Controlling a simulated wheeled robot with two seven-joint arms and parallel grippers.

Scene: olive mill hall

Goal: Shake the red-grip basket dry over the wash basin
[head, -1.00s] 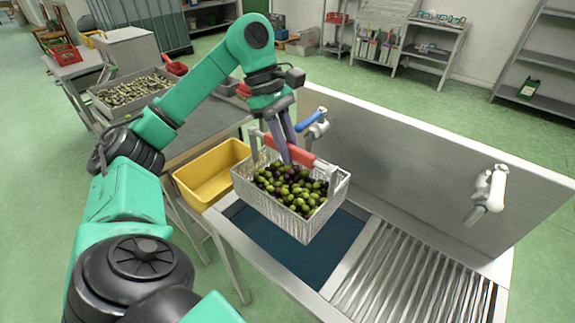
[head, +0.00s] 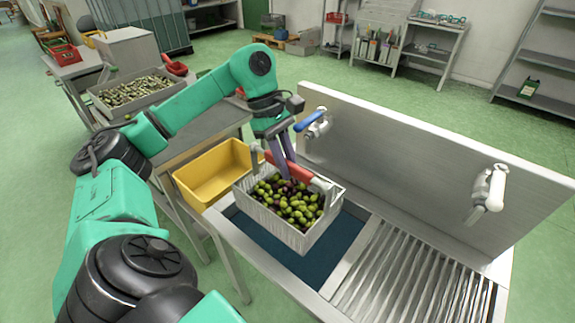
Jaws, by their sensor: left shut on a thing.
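The red-grip basket (head: 301,240) is a light wire basket full of green and dark olives (head: 287,201). Its red grip (head: 298,172) runs across the top. My left gripper (head: 287,172) is shut on the red grip from above. The basket hangs over the wash basin (head: 329,247), whose dark blue inside shows below and to the right of it. Part of the basin is hidden behind the basket. My right gripper is not in view.
A yellow tub (head: 214,172) stands left of the basin. A blue-handled tap (head: 315,124) and a white tap (head: 488,190) stick out from the backsplash (head: 420,160). A ribbed drainboard (head: 415,275) lies right of the basin. A grey crate of olives (head: 132,94) sits on the table behind.

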